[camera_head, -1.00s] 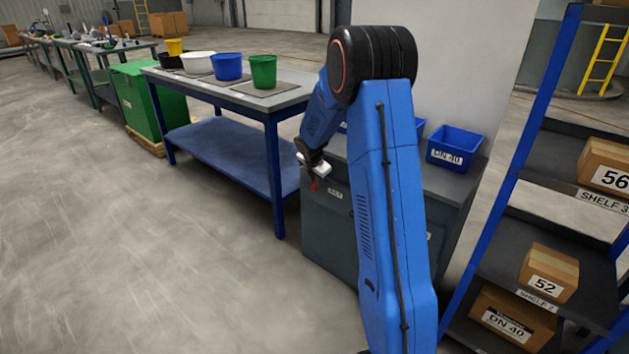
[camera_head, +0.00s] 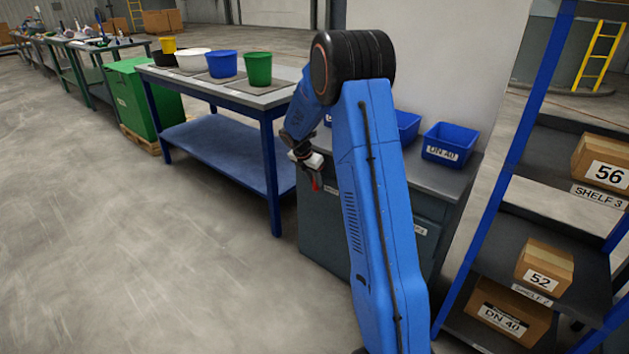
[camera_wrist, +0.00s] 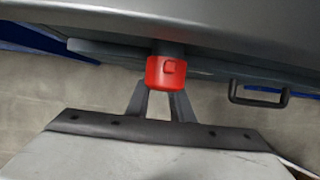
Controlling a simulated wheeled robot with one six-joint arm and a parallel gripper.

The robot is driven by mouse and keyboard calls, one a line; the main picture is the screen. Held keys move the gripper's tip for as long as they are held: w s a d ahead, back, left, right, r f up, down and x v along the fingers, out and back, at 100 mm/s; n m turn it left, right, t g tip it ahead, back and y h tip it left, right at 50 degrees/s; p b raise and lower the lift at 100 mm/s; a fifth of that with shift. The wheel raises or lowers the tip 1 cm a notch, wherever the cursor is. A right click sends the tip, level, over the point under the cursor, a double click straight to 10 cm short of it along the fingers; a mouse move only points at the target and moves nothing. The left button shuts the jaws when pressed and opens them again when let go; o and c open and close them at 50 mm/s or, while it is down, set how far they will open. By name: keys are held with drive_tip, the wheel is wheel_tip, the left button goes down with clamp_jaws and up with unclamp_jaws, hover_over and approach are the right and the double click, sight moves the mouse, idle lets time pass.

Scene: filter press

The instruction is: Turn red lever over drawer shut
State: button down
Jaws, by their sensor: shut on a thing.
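The red lever (camera_wrist: 168,73) shows in the wrist view at the front of the grey cabinet, just under its top edge. My gripper (camera_wrist: 160,98) has its two dark fingers at the lever's lower end and is shut on it. The drawer's black handle (camera_wrist: 258,97) is to the right of the lever in the wrist view. My arm hides part of the cabinet front in the head view.
The grey cabinet (camera_head: 322,232) carries blue bins (camera_head: 450,145) on top. A blue workbench (camera_head: 272,178) with buckets stands close to its left. Shelving with boxes (camera_head: 545,268) stands at the right. The floor at front left is clear.

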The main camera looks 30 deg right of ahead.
drive_tip(key=c, duration=1.6)
unclamp_jaws()
drive_tip(key=shift+o, duration=0.2)
drive_tip(key=v, duration=1.7)
drive_tip(key=shift+r, duration=0.25)
